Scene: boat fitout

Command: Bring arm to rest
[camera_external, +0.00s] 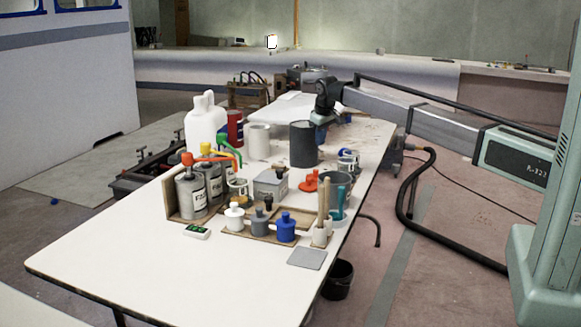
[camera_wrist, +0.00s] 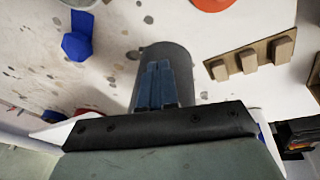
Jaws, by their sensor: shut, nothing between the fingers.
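My arm reaches in from the right in the external view. My gripper (camera_external: 322,118) is low over the far part of the white table (camera_external: 120,262), close to a dark grey cylinder (camera_external: 303,146) that partly hides it. In the wrist view my gripper (camera_wrist: 159,66) shows two blue fingers side by side, shut and empty. The dark grey cylinder (camera_wrist: 178,57) stands behind the fingers there; I cannot tell whether they touch it.
A white jug (camera_external: 205,125), a white can (camera_external: 258,142) and labelled grey bottles (camera_external: 190,192) stand on the table. Small coloured pots (camera_external: 285,228) sit on a wooden tray nearer the front. The wrist view shows a blue object (camera_wrist: 77,42) and a wooden block rack (camera_wrist: 249,60). The table's near end is clear.

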